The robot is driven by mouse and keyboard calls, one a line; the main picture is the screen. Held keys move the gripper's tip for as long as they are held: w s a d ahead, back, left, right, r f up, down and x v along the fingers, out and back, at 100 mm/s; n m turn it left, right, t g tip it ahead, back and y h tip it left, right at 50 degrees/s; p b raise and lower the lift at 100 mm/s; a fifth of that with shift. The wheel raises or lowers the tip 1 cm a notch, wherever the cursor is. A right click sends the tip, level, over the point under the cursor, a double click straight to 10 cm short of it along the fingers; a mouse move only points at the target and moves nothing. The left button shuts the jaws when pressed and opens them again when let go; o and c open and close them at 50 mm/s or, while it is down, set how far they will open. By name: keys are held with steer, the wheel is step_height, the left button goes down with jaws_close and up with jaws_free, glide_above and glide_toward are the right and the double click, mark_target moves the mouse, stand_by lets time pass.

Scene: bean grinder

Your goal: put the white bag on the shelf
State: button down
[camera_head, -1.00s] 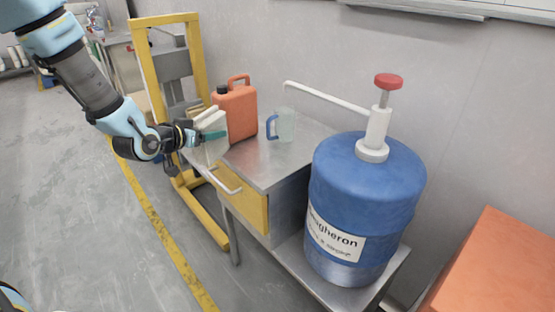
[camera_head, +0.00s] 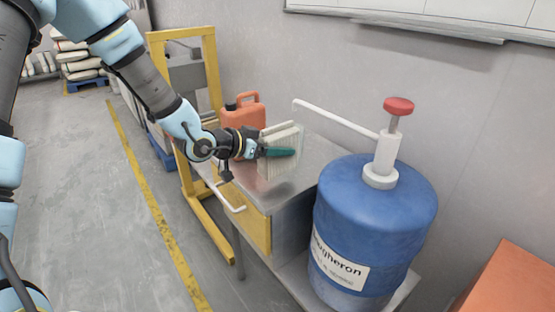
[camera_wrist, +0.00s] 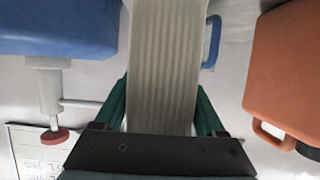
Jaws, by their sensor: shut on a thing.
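The white bag (camera_head: 281,165) looks pale and ribbed, stands upright, and is held between the green fingers of my gripper (camera_head: 278,152). In the wrist view the bag (camera_wrist: 165,60) fills the space between both fingers of the gripper (camera_wrist: 161,100). In the head view it hangs over the metal-topped cabinet (camera_head: 318,158) with a yellow drawer. I cannot tell whether its bottom touches that top. No other shelf is clear in view.
An orange canister (camera_head: 243,112) stands behind the gripper on the cabinet. A blue-handled jug (camera_wrist: 212,42) shows beside the bag in the wrist view. A blue drum (camera_head: 370,215) with a red-topped pump stands to the right. A yellow frame (camera_head: 215,70) stands to the left.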

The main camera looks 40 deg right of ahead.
mark_target(277, 158)
steer(key=shift+f+p, duration=0.3)
steer(key=shift+f, duration=1.65)
steer(key=shift+f, duration=0.1)
jaws_free()
steer(key=shift+f, duration=0.1)
steer(key=shift+a+r, duration=0.1)
steer(key=shift+r, duration=0.15)
steer(key=b+v, duration=0.1)
steer(key=v, duration=1)
steer(key=shift+a+r+b, duration=0.15)
steer(key=shift+a+b, duration=0.25)
